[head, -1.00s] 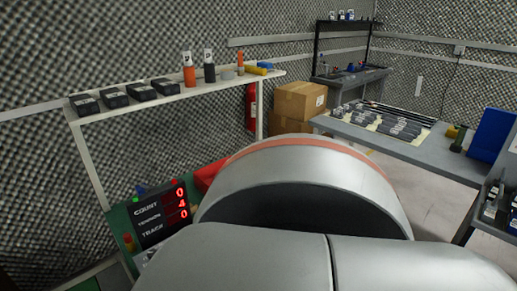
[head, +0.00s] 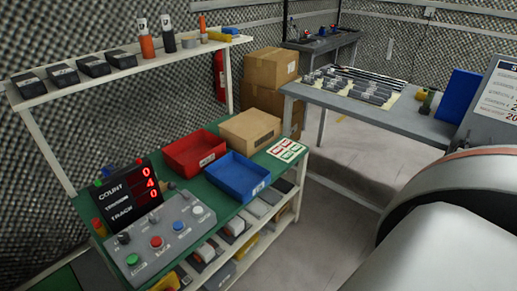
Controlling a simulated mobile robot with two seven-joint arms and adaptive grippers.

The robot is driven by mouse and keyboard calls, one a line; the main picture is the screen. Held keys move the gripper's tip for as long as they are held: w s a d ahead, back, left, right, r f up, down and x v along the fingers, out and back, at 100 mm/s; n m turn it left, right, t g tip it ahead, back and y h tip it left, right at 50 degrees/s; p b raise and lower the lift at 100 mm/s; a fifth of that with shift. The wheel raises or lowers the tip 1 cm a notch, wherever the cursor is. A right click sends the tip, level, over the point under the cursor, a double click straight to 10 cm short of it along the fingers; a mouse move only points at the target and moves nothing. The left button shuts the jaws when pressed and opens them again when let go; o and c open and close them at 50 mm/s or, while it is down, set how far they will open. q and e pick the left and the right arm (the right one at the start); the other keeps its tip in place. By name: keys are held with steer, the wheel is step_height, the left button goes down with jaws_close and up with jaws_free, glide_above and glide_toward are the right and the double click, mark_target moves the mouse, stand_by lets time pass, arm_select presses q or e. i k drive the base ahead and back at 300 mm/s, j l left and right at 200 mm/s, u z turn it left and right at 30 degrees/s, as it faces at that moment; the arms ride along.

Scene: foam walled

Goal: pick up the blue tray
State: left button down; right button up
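The blue tray (head: 237,177) lies on the green top of the workbench (head: 190,187) in the head view. It looks empty, and nothing covers it. A red tray (head: 194,152) is just behind it to the left, and a tan cardboard box (head: 249,131) is behind it to the right. Neither of my grippers shows. A large grey arm link of mine fills the lower right, well apart from the tray.
A control box (head: 165,230) with buttons and a count display (head: 130,196) stand left of the tray. A white shelf (head: 130,69) runs above the bench. Open floor (head: 330,215) lies to the right.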

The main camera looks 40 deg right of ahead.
mark_target(241, 179)
steer(key=z, duration=1.05)
steer(key=u, duration=0.35)
steer(key=i+l+u, duration=0.15)
steer(key=l+u, duration=0.25)
steer(key=i+l+u, duration=0.1)
steer(key=l+u, duration=0.3)
steer(key=i+l+u, duration=0.1)
steer(key=l, duration=0.35)
steer(key=l+u, duration=0.15)
steer(key=l, duration=0.3)
